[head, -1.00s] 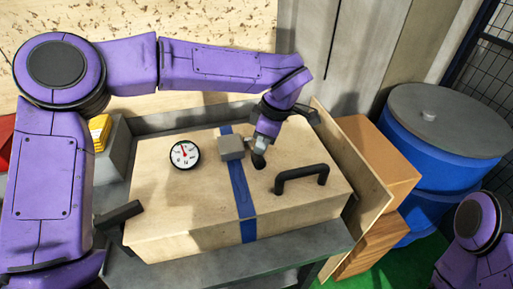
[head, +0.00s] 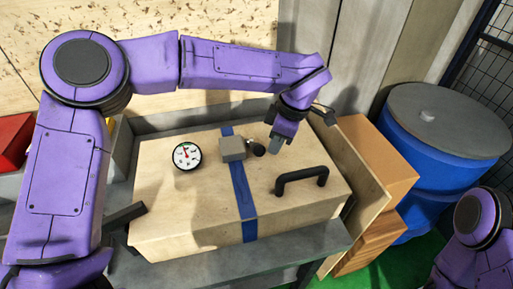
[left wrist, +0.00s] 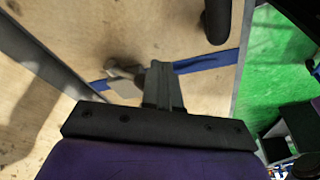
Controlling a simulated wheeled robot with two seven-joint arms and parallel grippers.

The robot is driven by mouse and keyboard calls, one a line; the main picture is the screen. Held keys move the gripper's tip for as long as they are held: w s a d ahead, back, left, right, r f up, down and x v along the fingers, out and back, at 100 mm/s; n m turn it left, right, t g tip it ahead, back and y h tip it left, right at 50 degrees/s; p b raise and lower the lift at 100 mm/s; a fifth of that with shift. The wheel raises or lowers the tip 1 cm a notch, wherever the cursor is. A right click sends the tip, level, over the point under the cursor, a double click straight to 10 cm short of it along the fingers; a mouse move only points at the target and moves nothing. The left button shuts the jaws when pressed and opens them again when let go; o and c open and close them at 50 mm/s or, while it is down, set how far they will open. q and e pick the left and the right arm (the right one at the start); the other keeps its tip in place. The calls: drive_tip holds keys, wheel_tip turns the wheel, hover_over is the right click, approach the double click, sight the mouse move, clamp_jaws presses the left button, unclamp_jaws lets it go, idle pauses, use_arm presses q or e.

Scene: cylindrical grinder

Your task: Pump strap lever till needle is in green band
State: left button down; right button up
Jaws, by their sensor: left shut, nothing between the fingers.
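A wooden crate (head: 160,215) lies on a grey bench with a blue strap (head: 241,190) across it. A grey ratchet block (head: 232,148) sits on the strap, and its lever ends in a black knob (head: 259,149) on the right. The round white gauge (head: 187,155) is left of the block. Its red needle points up, near a small green mark at the top; whether it lies within the band is too small to tell. My left gripper (head: 275,147) is shut and empty, just right of the knob; its fingers show in the left wrist view (left wrist: 160,85). My right gripper is out of view.
A black handle (head: 301,179) stands up on the crate's right part. Cardboard-coloured boxes (head: 373,160) and a blue drum (head: 430,185) with a grey lid stand to the right. A red bin (head: 14,140) is at the far left.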

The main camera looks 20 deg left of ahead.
use_arm(q)
drive_tip(key=v, duration=0.8)
drive_tip(key=shift+d+r, duration=0.2)
drive_tip(key=shift+d, duration=0.1)
idle(0.4)
